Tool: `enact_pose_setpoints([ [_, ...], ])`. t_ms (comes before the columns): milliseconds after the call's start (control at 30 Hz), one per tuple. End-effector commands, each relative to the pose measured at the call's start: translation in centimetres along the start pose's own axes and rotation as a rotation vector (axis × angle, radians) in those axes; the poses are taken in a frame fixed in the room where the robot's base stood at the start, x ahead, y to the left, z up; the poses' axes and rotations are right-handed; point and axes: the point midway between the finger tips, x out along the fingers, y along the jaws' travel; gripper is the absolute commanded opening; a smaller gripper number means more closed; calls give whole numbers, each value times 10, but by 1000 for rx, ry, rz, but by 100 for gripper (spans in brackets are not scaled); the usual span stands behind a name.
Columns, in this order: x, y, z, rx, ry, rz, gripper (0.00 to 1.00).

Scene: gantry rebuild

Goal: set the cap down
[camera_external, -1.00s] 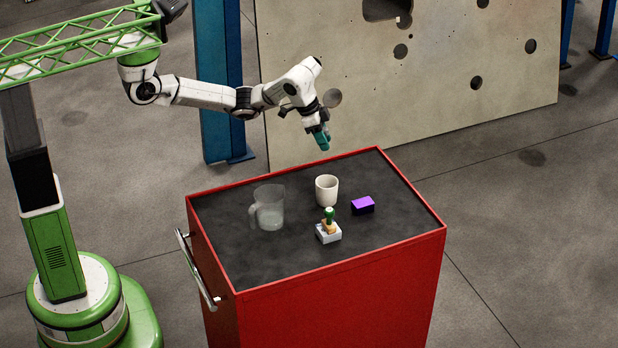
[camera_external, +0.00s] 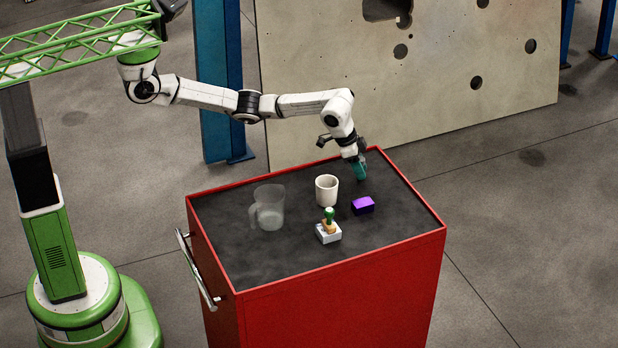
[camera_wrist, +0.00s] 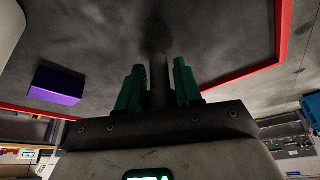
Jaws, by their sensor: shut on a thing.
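My gripper (camera_external: 360,177) points down over the far right part of the cart's dark top, behind the purple block. In the wrist view its two teal fingers (camera_wrist: 158,73) stand either side of a narrow dark grey piece, which I take to be the cap (camera_wrist: 158,88). The gripper is shut on it. In the external view the cap cannot be made out against the fingers and dark top. Its full shape is hidden, and I cannot tell whether it touches the surface.
A purple block (camera_external: 363,205) lies just in front of my gripper; it also shows in the wrist view (camera_wrist: 57,85). A white cup (camera_external: 326,190), clear jug (camera_external: 269,208) and green-handled stamp (camera_external: 328,231) stand left and nearer. The red cart's raised rim (camera_external: 411,186) is close on the right.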

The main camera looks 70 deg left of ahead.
Motion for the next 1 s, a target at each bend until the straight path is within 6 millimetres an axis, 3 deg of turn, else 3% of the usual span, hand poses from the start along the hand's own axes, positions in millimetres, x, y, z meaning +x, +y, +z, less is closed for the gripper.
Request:
enact_pose_setpoints([
  [467, 9, 0, 4, -1, 1, 0, 5],
  [500, 8, 0, 4, -1, 2, 0, 38],
  [733, 8, 0, 4, -1, 1, 0, 60],
  [1000, 7, 0, 3, -1, 2, 0, 60],
])
